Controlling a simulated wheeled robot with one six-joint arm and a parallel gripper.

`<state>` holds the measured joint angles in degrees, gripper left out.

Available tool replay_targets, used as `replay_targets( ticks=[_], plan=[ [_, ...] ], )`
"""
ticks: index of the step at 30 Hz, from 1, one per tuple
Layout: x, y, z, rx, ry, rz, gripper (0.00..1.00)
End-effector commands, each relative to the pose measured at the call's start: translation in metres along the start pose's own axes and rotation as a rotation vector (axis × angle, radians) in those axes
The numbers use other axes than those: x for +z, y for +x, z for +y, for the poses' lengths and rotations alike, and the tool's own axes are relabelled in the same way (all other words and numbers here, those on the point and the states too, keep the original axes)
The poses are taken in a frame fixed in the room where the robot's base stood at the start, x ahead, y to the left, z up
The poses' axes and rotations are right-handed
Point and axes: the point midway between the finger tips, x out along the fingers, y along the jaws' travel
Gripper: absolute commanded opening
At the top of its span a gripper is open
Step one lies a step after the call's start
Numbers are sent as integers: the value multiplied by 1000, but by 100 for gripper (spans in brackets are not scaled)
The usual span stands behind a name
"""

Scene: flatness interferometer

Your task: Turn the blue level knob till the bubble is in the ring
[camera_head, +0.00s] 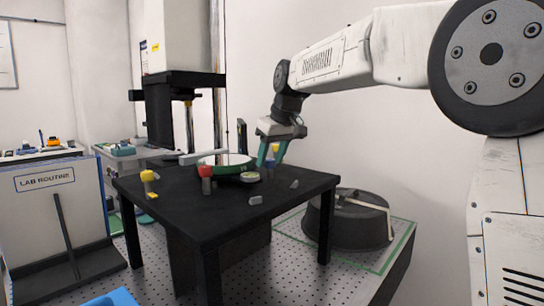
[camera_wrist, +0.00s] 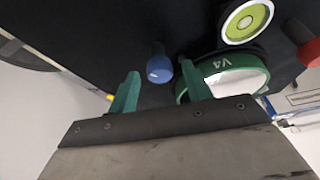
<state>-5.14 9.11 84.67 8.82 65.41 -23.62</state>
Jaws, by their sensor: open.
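The blue level knob (camera_wrist: 159,70) stands on the black table in the wrist view. My gripper (camera_wrist: 160,76) is open, with its green fingertips on either side of the knob and a gap visible at each side. In the head view my gripper (camera_head: 270,156) is low at the table's back right, and the knob is mostly hidden by it. The round bubble level (camera_wrist: 247,20) has a yellow-green face and a pale rim; it also shows in the head view (camera_head: 250,177). A small mark shows near its middle, but I cannot tell whether the bubble is inside the ring.
A green-rimmed disc marked V4 (camera_wrist: 222,64) is close beside my right finger in the wrist view. A red knob (camera_head: 206,172) and a yellow knob (camera_head: 148,177) stand on the black table (camera_head: 225,205). Small grey pieces lie at its right side.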

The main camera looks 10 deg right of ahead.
Motion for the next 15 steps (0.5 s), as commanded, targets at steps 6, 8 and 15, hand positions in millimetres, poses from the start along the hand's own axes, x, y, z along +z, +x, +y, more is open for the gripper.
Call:
replay_targets(
  ticks=[6, 8, 15],
  plan=[
    [-1, -22, 0, 1, 0, 3, 49],
    [-1, -33, 0, 2, 0, 4, 49],
    [-1, -69, 0, 1, 0, 2, 49]
  ],
)
